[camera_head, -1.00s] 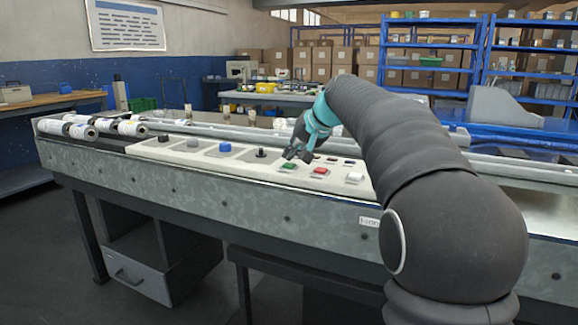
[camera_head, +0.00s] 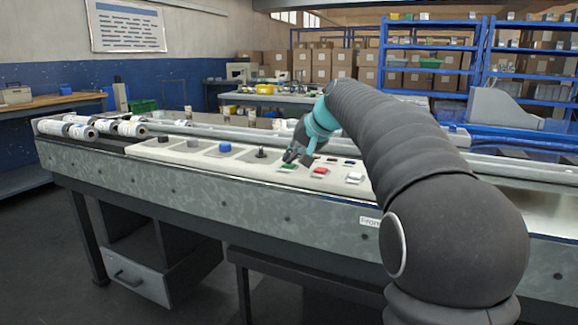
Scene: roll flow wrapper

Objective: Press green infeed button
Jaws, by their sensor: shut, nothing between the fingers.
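The green button (camera_head: 287,167) sits on the pale control panel (camera_head: 205,158) of the machine. My gripper (camera_head: 290,158) is shut and empty, its fingertips pointing down right at the green button and partly hiding it. I cannot tell whether the fingertips touch the button or stay just above it. My arm reaches in from the right, with a teal wrist section above the panel.
A red button (camera_head: 320,171) and a white button (camera_head: 354,177) lie to the right of the green one. A blue knob (camera_head: 225,147) and a black knob (camera_head: 261,153) stand to the left. White rolls (camera_head: 82,131) lie at the machine's left end.

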